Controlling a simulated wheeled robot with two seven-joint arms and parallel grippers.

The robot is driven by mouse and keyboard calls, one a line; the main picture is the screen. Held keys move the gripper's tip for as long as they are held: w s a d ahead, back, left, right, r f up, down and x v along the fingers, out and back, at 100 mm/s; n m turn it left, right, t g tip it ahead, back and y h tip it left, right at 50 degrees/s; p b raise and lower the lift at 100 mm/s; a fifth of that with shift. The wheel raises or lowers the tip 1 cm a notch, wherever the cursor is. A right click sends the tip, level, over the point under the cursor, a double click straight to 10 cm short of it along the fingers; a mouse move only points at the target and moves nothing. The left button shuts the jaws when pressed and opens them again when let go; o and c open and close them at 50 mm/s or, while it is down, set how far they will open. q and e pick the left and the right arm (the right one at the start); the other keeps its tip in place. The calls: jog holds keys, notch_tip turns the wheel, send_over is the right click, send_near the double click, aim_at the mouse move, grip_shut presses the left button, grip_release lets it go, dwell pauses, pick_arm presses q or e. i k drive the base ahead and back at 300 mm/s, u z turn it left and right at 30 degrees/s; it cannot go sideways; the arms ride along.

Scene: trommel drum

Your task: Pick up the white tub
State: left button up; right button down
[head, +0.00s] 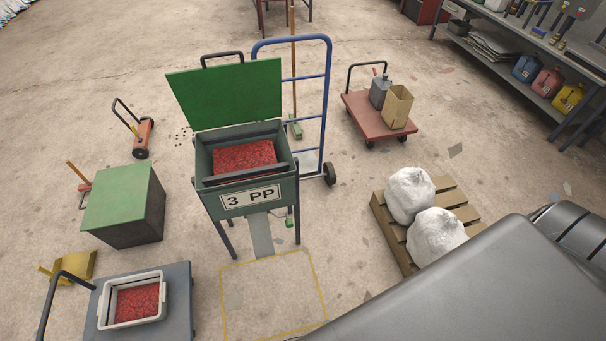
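The white tub (103,315) stands on a grey flat cart (178,300) at the lower left of the head view. It is a rectangular, open-topped tub with red granules (137,302) inside. Its near part is close to the picture's bottom edge. Neither of my grippers shows in this view.
A green bin (247,197) on legs, marked 3 PP, stands open in the middle with red granules inside. A green-topped box (117,197) is left of it. A yellow floor outline (222,300) lies right of the cart. White sacks (437,236) lie on a pallet (458,197).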

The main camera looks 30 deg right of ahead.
aim_at(128, 301)
jog(key=u, duration=1.7)
jog(key=k, duration=0.55)
jog(key=u, duration=1.25)
jog(key=i, duration=2.1)
jog(key=z, duration=1.45)
jog(key=i, duration=0.65)
jog(key=z, duration=0.65)
